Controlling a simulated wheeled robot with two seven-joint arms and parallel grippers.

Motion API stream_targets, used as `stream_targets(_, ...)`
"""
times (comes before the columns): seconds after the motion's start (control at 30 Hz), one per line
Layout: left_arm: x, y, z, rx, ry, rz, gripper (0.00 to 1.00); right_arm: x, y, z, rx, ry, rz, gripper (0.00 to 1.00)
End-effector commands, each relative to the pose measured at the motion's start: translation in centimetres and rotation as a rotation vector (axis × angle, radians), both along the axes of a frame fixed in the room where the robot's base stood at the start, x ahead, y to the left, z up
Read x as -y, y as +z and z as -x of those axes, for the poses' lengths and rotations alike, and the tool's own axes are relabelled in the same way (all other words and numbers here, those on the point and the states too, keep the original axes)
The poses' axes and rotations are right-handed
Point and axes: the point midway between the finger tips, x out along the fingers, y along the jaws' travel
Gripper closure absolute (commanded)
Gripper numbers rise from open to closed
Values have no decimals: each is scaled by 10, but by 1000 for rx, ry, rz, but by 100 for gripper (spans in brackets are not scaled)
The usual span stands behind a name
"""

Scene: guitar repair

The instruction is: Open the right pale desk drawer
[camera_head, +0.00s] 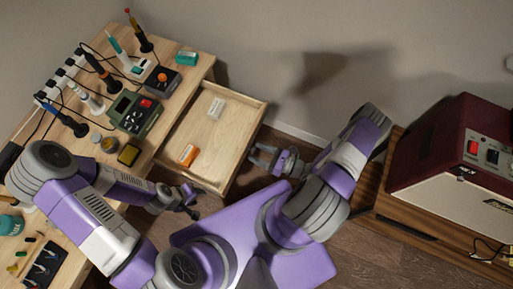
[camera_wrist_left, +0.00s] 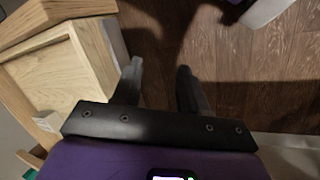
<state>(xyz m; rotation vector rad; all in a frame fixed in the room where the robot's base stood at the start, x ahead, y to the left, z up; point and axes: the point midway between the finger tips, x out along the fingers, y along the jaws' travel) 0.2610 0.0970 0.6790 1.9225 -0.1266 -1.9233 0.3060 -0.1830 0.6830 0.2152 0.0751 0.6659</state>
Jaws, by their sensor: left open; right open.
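The pale wooden desk (camera_head: 190,75) fills the left of the head view. A pale drawer (camera_head: 232,135) at its right side is pulled well out, its inside showing. An orange box (camera_head: 188,154) and a white box (camera_head: 216,107) lie in it. My left gripper (camera_head: 193,206) is open and empty by the drawer's near corner. In the left wrist view its parted fingers (camera_wrist_left: 158,80) have floor between them, with pale drawer wood (camera_wrist_left: 75,65) to their left. My right gripper (camera_head: 257,156) is open and empty, just off the drawer's right edge. No handle is clearly visible.
Soldering tools, a green device (camera_head: 134,112) and a power strip (camera_head: 65,75) crowd the desk top. A dark red amplifier (camera_head: 445,135) stands on a brown wooden cabinet (camera_head: 420,225) at the right. Dark wooden floor (camera_wrist_left: 235,60) shows between desk and cabinet.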

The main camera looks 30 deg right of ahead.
Motion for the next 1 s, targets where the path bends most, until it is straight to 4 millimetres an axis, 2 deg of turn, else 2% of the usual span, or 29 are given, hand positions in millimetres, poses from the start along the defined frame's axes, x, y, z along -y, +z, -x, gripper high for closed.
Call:
stream_targets(0.2, 0, 3, 0, 0, 0, 0, 57, 25, 0, 30, -3, -2, 4, 39)
stream_targets(0.4, 0, 4, 0, 0, 0, 0, 57, 37, 0, 47, -2, -1, 1, 39)
stream_targets(1.0, 0, 4, 0, 0, 0, 0, 57, 39, 0, 50, -2, 1, 0, 39)
